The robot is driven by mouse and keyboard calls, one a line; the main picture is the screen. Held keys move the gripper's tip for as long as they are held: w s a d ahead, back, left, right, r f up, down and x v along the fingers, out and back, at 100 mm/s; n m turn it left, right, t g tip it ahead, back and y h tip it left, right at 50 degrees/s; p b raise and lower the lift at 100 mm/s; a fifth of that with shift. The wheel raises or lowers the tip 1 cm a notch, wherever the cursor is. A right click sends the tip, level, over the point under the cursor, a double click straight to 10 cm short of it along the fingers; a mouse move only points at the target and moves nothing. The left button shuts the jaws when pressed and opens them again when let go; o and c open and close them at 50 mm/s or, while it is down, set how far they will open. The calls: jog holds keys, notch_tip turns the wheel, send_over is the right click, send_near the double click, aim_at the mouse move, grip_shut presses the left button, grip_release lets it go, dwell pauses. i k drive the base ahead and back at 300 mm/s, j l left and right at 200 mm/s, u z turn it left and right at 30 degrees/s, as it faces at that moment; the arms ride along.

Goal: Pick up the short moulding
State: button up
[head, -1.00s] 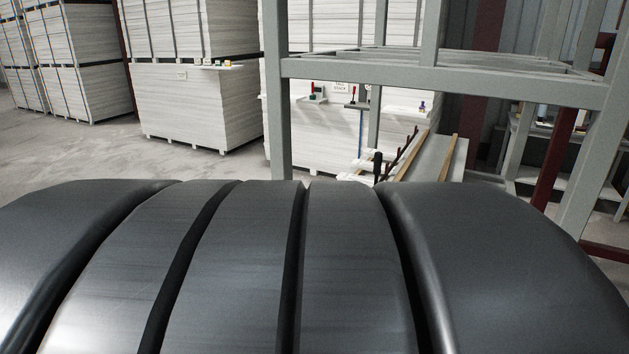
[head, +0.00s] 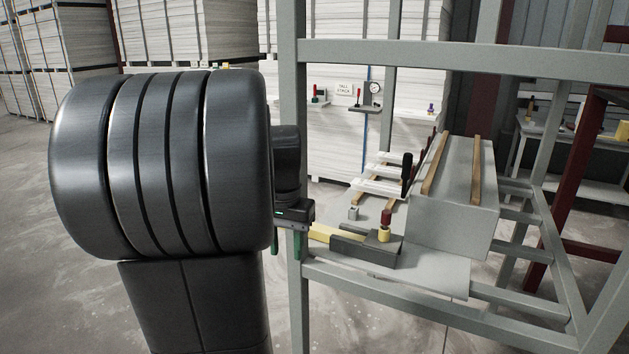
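My gripper (head: 286,250) hangs beside the front post of the grey frame. Its two green fingers are apart, with nothing visible between them. Wooden strips lie on and near the bench: two long ones (head: 435,165) on top of a grey block, and others (head: 372,192) lower down under white bars. A short yellow piece (head: 321,233) lies just right of my gripper, against a dark block. I cannot tell for certain which of these is the short moulding.
The grey frame's post (head: 291,100) and upper beam (head: 450,57) stand close to my arm. The grey block (head: 455,225) fills the bench's right side. A dark block (head: 365,250) carries a red-and-yellow knob (head: 385,228). Stacked boards (head: 185,35) stand behind; the floor at left is clear.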

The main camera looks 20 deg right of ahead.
aim_at(391, 191)
jog(key=i+j+u, duration=0.5)
jog(key=i+u, duration=0.75)
jog(key=i+z, duration=0.9)
jog(key=i+j+z, duration=0.15)
jog(key=z, duration=0.3)
jog(key=i+l+z, duration=0.2)
jog(key=i+z, duration=0.25)
jog(key=i+l+z, duration=0.1)
jog(key=i+z, duration=0.15)
jog(key=z, duration=0.25)
jog(key=i+z, duration=0.45)
jog(key=i+j+z, duration=0.2)
jog(key=z, duration=0.25)
jog(key=i+l+z, duration=0.1)
jog(key=i+z, duration=0.8)
jog(key=i+j+z, duration=0.15)
jog(key=z, duration=0.35)
jog(key=i+j, duration=0.05)
jog(key=i, duration=0.05)
